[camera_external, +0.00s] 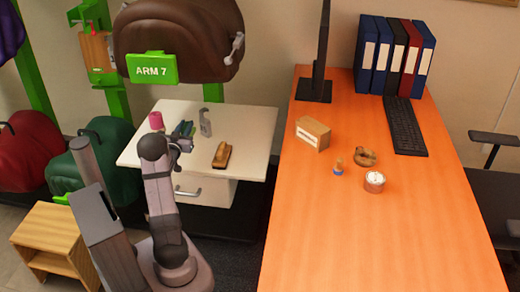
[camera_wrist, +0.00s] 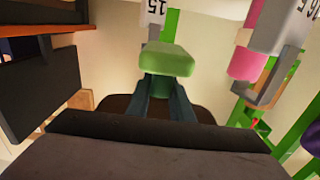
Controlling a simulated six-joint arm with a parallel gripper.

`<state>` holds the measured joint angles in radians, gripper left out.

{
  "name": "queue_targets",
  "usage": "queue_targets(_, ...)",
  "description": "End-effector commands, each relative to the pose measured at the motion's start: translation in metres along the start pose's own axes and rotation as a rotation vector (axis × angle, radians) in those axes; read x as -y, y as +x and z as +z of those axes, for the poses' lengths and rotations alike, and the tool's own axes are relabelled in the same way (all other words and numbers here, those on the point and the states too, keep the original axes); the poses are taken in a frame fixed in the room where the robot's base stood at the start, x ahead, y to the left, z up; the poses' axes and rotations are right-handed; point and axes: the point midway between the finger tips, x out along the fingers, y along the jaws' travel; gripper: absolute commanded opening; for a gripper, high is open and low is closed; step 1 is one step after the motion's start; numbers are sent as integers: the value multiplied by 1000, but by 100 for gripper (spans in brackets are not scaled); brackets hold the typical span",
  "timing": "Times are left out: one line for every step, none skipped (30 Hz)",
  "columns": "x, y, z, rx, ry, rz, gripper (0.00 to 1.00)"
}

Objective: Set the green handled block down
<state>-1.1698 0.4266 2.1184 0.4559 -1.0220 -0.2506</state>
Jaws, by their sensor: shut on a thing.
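A light green block (camera_wrist: 168,58) shows in the middle of the wrist view, at the tips of two dark fingers. My gripper (camera_wrist: 166,78) is shut on it. In the external view my gripper (camera_external: 182,143) is over the left part of the white drawer cabinet top (camera_external: 250,122). Small green and blue shapes (camera_external: 184,128) show just behind it; I cannot tell which of them is the block, or how far it is above the top.
A pink piece (camera_external: 156,120), a grey upright piece (camera_external: 205,123) and a tan-brown brush-like thing (camera_external: 222,155) are around my gripper. A brown saddle (camera_external: 180,40) hangs behind. The cabinet top is bare at right. An orange desk (camera_external: 350,230) stands further right.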

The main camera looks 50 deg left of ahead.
Motion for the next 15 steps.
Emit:
queue_targets(1, 0, 4, 1, 0, -3, 0)
queue_targets(1, 0, 5, 0, 0, -4, 0)
queue_targets(1, 0, 5, -1, 0, -4, 0)
queue_targets(1, 0, 6, -1, 0, -4, 0)
queue_targets(1, 0, 6, -2, 0, -4, 0)
queue_targets(1, 0, 6, -2, 1, -4, 0)
queue_targets(1, 0, 5, -2, 1, -4, 0)
queue_targets(1, 0, 5, -2, 1, -3, 0)
queue_targets(1, 0, 5, -2, 1, -3, 0)
queue_targets(1, 0, 5, -2, 1, -3, 0)
queue_targets(1, 0, 5, -2, 1, -3, 0)
queue_targets(1, 0, 6, -2, 1, -2, 0)
queue_targets(0, 0, 7, -2, 1, -2, 0)
queue_targets(0, 0, 8, -2, 0, -2, 0)
queue_targets(0, 0, 11, -1, 0, -2, 0)
